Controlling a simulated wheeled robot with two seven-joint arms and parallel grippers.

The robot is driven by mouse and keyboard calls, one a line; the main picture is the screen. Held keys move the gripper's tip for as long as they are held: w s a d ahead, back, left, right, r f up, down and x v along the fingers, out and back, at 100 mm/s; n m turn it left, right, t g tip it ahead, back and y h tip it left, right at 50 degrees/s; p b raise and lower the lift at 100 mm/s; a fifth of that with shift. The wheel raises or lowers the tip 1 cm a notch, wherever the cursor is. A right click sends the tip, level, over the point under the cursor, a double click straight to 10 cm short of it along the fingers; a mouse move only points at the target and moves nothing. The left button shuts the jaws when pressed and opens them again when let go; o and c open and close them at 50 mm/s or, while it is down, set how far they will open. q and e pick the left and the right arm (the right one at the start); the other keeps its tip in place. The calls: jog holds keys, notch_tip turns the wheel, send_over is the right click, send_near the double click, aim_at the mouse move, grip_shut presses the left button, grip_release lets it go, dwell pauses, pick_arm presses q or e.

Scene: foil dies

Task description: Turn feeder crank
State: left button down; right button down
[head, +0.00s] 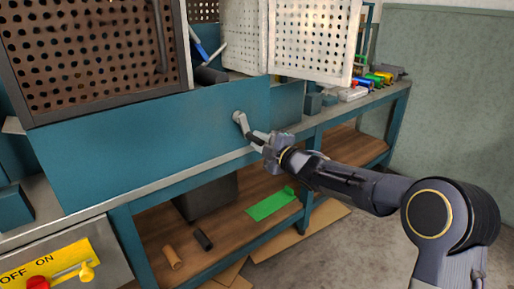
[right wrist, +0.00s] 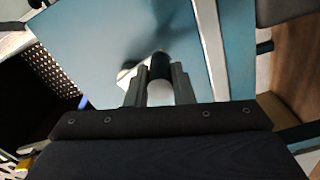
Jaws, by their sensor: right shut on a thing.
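The feeder crank (head: 242,122) is a light grey metal arm standing out from the front of a blue panel (head: 150,135). My right gripper (head: 264,140) is at the lower, outer end of the crank. In the right wrist view, my right gripper (right wrist: 160,85) is shut around a dark, round handle (right wrist: 161,66) with a pale end, and the blue panel fills the background. The fingers hide part of the handle. My left gripper is in neither view.
A workbench edge (head: 110,207) runs below the panel. A yellow ON/OFF switch plate (head: 45,264) is at lower left. Perforated boards (head: 95,50) stand above. The lower shelf holds a green piece (head: 271,203) and small cylinders. Floor is open at right.

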jog(key=w+d+r+n+b, duration=0.1)
jog(key=r+n, duration=0.4)
jog(key=n, duration=0.8)
jog(key=shift+w+d+r+n+b, duration=0.15)
jog(key=shift+w+d+n+b, duration=0.25)
jog(key=shift+w+d, duration=0.5)
jog(key=shift+s+d, duration=0.2)
jog(key=c, duration=1.3)
grip_release()
jog(key=shift+o, duration=0.2)
jog(key=v, duration=0.8)
